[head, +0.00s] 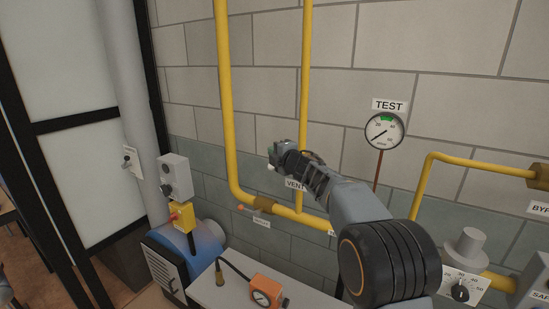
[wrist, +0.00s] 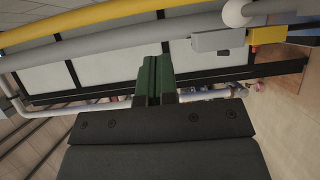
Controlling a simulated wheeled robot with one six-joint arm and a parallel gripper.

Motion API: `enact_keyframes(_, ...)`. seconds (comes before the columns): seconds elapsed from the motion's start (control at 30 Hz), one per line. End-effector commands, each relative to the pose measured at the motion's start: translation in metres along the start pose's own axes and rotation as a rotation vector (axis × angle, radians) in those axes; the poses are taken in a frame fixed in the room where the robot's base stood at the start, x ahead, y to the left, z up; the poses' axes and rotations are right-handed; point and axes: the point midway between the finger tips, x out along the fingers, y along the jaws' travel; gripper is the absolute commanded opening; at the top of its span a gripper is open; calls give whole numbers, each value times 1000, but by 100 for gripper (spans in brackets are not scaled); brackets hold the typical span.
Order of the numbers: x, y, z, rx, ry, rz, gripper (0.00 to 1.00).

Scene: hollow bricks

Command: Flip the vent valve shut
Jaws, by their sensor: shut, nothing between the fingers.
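The "VENT" label (head: 294,184) shows in the head view, partly covered by my arm, beside the vertical yellow pipe (head: 306,80). The vent valve itself cannot be made out; my gripper and wrist cover the pipe just above the label. My gripper (head: 273,156) is in front of the wall, left of that pipe, pointing left. In the wrist view my gripper's green fingers (wrist: 155,75) are together with nothing between them. No valve handle shows near them there.
A brass valve with an orange-tipped lever (head: 262,205) is on the lower yellow pipe. The "TEST" gauge (head: 383,131) is to the right. A grey bench (head: 235,291) carries an orange gauge (head: 266,290). A yellow pipe (wrist: 80,22) crosses the top of the wrist view.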

Motion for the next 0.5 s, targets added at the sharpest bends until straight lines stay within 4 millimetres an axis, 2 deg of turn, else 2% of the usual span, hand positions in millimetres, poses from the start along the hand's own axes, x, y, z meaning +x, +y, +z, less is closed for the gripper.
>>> enact_keyframes(0.2,-20,32,-15,-1,9,1,0)
enact_keyframes(0.5,-36,54,-21,-1,7,-1,0)
